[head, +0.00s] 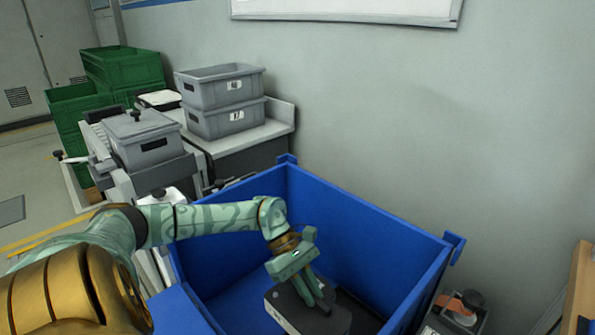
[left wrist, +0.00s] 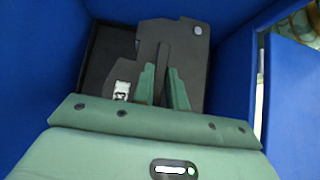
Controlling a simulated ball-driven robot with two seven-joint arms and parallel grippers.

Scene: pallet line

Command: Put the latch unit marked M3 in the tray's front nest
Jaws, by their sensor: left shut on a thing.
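My left gripper (head: 316,298) reaches down into a large blue bin (head: 350,205) and is shut on a dark grey, flat, stepped unit (head: 290,308). In the left wrist view its green fingers (left wrist: 165,88) close on a narrow upright part of this grey unit (left wrist: 195,60). A pale round spot shows near the unit's far corner, and a small white patch with dark marks lies beside the fingers; I cannot read M3 on it. A flat black thing (left wrist: 98,62) lies partly under or beside the unit. I cannot identify the tray or its front nest. My right gripper is out of view.
The bin's high walls surround the gripper. Behind it stand a grey lidded box (head: 143,140), two stacked grey crates (head: 222,103) on a bench and green crates (head: 122,66). A small device with an orange part (head: 462,305) stands right of the bin.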

